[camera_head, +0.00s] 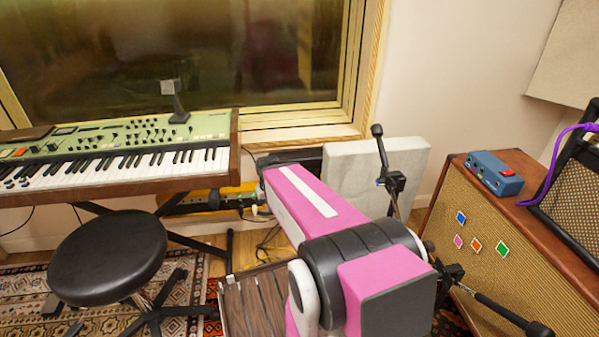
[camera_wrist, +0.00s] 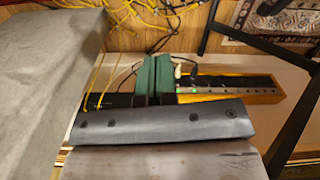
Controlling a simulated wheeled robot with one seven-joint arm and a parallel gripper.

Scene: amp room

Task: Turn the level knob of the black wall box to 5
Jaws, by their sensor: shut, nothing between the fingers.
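In the head view a dark box (camera_head: 292,156) sits low at the wall under the window, partly covered by my pink arm and a pale grey slab. It may be the black wall box; no level knob or scale can be made out. In the wrist view my gripper (camera_wrist: 156,60) shows as two dark green fingers, closed together and empty. Dark surfaces (camera_wrist: 118,102) lie left of the fingers, but I cannot tell whether they are the box. The gripper is hidden behind my arm in the head view.
A wood-sided unit (camera_wrist: 268,90) with green lights sits right of the fingers. The grey slab (camera_head: 385,165) stands close beside my arm. Yellow cables (camera_wrist: 150,15) lie on the floor. A keyboard (camera_head: 110,160), black stool (camera_head: 105,250), and amp (camera_head: 540,250) surround the arm.

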